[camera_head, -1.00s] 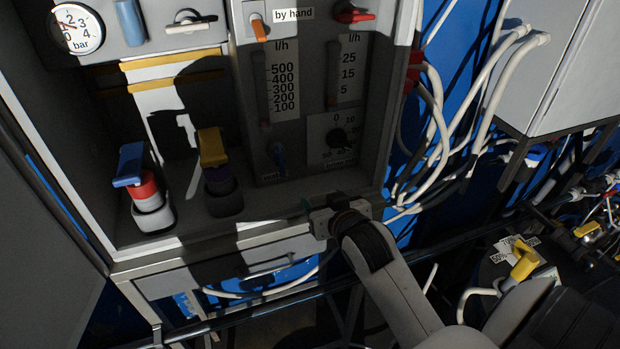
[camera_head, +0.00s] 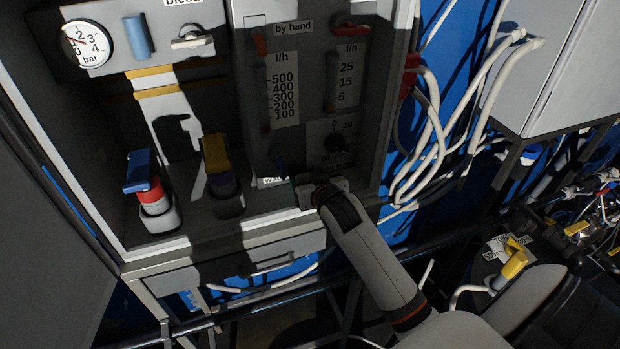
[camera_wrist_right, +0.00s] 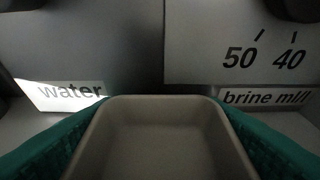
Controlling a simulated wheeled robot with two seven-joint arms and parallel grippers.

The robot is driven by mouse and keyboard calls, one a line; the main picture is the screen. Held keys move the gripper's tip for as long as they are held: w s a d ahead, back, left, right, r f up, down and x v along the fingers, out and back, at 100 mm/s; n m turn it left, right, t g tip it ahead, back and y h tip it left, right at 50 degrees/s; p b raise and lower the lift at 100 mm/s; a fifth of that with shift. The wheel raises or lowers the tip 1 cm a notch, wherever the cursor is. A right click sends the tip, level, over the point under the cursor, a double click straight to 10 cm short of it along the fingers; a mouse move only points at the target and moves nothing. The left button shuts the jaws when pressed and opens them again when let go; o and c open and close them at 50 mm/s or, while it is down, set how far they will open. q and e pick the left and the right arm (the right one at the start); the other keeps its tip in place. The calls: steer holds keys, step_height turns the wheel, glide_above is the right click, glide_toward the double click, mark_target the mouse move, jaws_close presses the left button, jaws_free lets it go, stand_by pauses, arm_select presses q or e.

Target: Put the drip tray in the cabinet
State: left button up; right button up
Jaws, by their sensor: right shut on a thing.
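In the right wrist view the drip tray (camera_wrist_right: 155,140) is a small beige-grey rectangular tray with raised walls, held between the green pads of my right gripper. My right gripper (camera_head: 298,184) is shut on it in the head view, at the right part of the cabinet's front edge; the tray itself is hard to make out there. The cabinet (camera_head: 225,238) is an open-fronted grey box with gauges and valves inside. In the right wrist view the tray faces the cabinet's inner panel with the "water" label (camera_wrist_right: 70,93) and "brine ml/l" label (camera_wrist_right: 262,98). My left gripper is not in view.
A blue-handled valve (camera_head: 150,192) and a yellow-handled valve (camera_head: 219,178) stand on the cabinet floor at left. A dial knob (camera_head: 336,142) sits on the panel above my gripper. White hoses (camera_head: 440,130) hang at right.

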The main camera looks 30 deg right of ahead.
steer(key=shift+f, duration=0.2)
steer(key=o, duration=1.1)
steer(key=shift+c, duration=0.2)
steer(key=shift+r, duration=0.1)
steer(key=shift+r, duration=0.15)
steer(key=shift+s+a, duration=0.1)
steer(key=shift+s, duration=0.25)
steer(key=b+v, duration=0.4)
steer(key=v, duration=0.7)
steer(key=shift+s+r, duration=0.1)
steer(key=shift+s, duration=0.05)
